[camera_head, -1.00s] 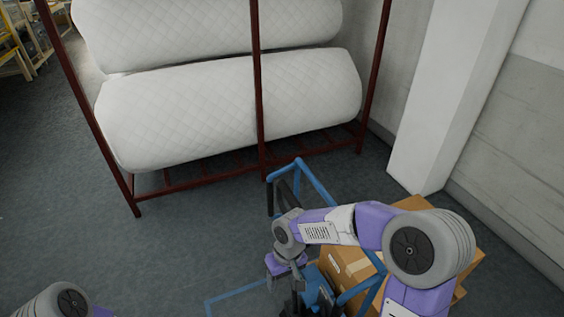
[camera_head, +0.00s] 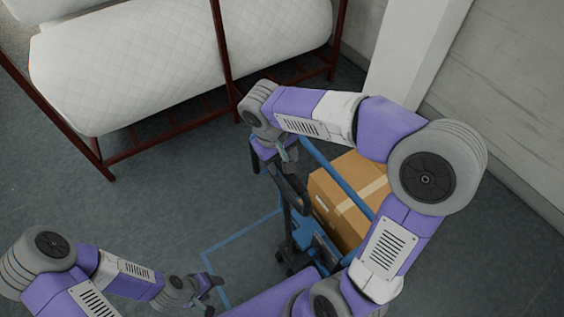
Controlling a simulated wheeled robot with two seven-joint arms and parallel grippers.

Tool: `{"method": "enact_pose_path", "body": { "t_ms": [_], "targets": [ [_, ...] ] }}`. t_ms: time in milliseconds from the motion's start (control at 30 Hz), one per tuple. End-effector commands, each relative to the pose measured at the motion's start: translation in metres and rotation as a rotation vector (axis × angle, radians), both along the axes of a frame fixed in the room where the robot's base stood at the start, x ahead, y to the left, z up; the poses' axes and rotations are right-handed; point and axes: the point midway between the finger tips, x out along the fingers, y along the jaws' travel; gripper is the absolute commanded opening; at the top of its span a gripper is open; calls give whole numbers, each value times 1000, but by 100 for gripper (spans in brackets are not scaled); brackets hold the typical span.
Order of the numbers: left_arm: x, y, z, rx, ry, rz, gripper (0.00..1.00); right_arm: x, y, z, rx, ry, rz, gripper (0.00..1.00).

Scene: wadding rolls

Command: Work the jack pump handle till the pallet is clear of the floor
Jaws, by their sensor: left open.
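The blue jack (camera_head: 322,247) stands at the lower middle, with its black pump handle (camera_head: 290,190) rising toward the camera. My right gripper (camera_head: 285,157) is at the upper end of the handle, close to a blue bar. Its fingers are small and partly hidden, so I cannot tell whether they touch the handle or are shut. My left gripper (camera_head: 210,285) is open and empty, low over the floor to the left of the jack. I cannot make out the pallet; my arms and the load cover that area.
A cardboard box (camera_head: 345,205) sits behind a blue rail (camera_head: 338,172) beside the jack. A dark red rack (camera_head: 160,140) with white quilted rolls (camera_head: 130,70) stands at the back left. A blue line (camera_head: 235,238) marks the floor. A white pillar (camera_head: 410,45) stands at the back right. Floor to the left is clear.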

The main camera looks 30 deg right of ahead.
Motion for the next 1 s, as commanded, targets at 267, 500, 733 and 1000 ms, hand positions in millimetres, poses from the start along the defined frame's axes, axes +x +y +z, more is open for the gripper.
{"method": "enact_pose_path", "body": {
  "t_ms": [267,500,733,1000],
  "targets": [
    [1,0,-4,0,-1,0,60,0,-7,-36,1,2,0,55],
    [1,0,-4,0,-1,0,60,1,-8,-41,2,0,0,55],
    [1,0,-4,0,-1,0,60,0,-8,-40,2,1,0,36],
    [1,0,-4,0,-1,0,60,0,-8,-40,2,1,0,0]
  ]
}}
